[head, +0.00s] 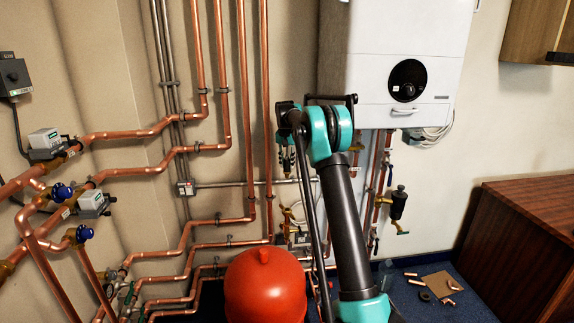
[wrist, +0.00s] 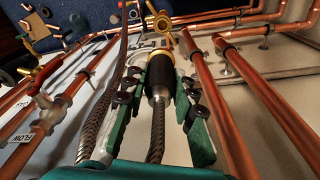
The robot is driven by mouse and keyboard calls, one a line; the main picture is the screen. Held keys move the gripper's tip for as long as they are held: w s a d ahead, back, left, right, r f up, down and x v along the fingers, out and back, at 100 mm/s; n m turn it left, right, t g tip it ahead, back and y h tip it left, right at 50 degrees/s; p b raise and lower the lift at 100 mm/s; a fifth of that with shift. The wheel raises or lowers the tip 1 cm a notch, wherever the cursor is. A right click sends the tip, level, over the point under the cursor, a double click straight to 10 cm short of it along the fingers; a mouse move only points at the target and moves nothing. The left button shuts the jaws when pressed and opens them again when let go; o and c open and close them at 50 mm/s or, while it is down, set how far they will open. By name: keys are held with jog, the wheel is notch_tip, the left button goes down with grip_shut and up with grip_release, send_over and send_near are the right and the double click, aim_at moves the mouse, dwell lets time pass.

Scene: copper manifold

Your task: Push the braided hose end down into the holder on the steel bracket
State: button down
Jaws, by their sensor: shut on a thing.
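My gripper (wrist: 160,68) is shut on the braided hose end (wrist: 158,90) in the wrist view. The end has a steel ferrule, a dark sleeve and a brass-coloured ring at its far side, with a green finger on each side. Braided hose (wrist: 157,130) runs from the ferrule toward the camera. A pale metal piece, perhaps the steel bracket (wrist: 138,55), shows just beyond the fingertips; the holder is hidden, and I cannot tell whether the end touches it. In the head view my gripper (head: 287,160) points down in front of the wall, left of the boiler; the hose end is too small to make out.
Copper pipes (wrist: 215,110) run close right of my gripper. Another length of braided hose (wrist: 108,75) passes on its left, near a red-handled valve (wrist: 42,100). A red tank (head: 265,288) stands below, and the white boiler (head: 445,65) hangs to the right.

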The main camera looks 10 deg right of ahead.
jog(key=shift+r, duration=2.1)
jog(key=shift+d, duration=0.1)
jog(key=s+d, duration=0.1)
jog(key=d, duration=1.1)
notch_tip(320, 180, down, 45)
jog(key=shift+d, duration=0.15)
dwell(2.5)
